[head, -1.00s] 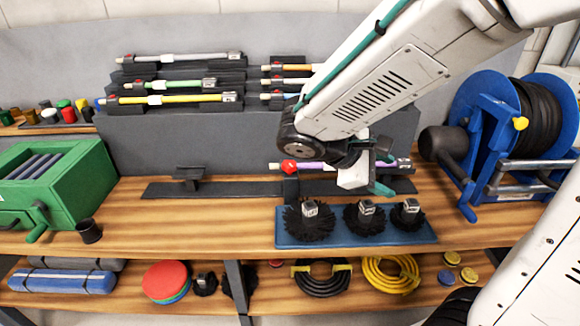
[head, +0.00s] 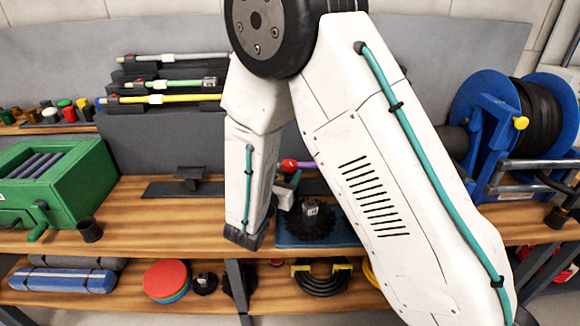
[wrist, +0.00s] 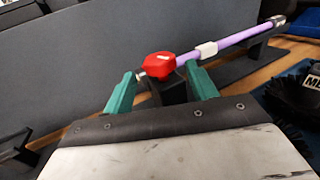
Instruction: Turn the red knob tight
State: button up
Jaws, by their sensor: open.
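The red knob (head: 289,165) sits at the left end of a purple rod (head: 309,165), partly hidden by my arm in the head view. In the wrist view the red knob (wrist: 160,65) is clear, with the purple rod (wrist: 232,42) running up and right from it through a pale collar to a grey end fitting. A dark support stands under the knob. My gripper (wrist: 161,84) is open, its two teal fingers spread with one either side of the knob in the picture. No contact with the knob can be made out.
A blue tray (head: 290,238) with a black brush (head: 311,220) lies in front of the rod. A green box machine (head: 60,185) stands left, a blue hose reel (head: 490,110) right. Racked rods (head: 170,98) are behind.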

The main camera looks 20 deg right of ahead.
aim_at(285, 169)
jog(key=shift+x, duration=2.25)
jog(key=c, duration=0.9)
jog(key=shift+m+g+h, duration=1.4)
jog(key=shift+g+h, duration=0.1)
jog(key=shift+g, duration=0.1)
jog(key=shift+c, duration=0.2)
jog(key=shift+m+g+h, duration=0.7)
jog(key=shift+m+g, duration=0.2)
jog(key=shift+g, duration=0.4)
jog(key=o, duration=0.9)
jog(key=shift+o, duration=0.2)
